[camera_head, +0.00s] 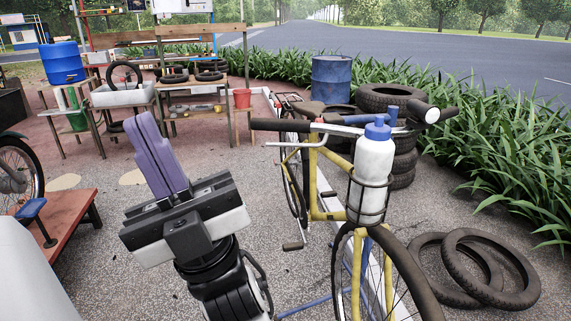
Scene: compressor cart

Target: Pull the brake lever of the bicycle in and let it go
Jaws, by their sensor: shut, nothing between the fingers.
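The yellow bicycle (314,180) stands upright right of centre with its front wheel toward me. Its handlebar has a black grip (280,124) on the left and another on the right (447,115). A thin silver brake lever (290,144) shows just below the left grip, apart from it. The right-hand lever cannot be made out. My gripper (145,125) is left of the bicycle, its purple fingers pointing up and closed together with nothing between them. In the picture it is clear of the lever; the depth between them is hard to judge.
A white bottle (373,165) with a blue cap sits in a cage at the bicycle's front. Loose tyres (470,270) lie at right; stacked tyres (400,165) and a blue drum (332,80) stand behind. A red bench (65,225) is at left. Ground between my gripper and the bicycle looks clear.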

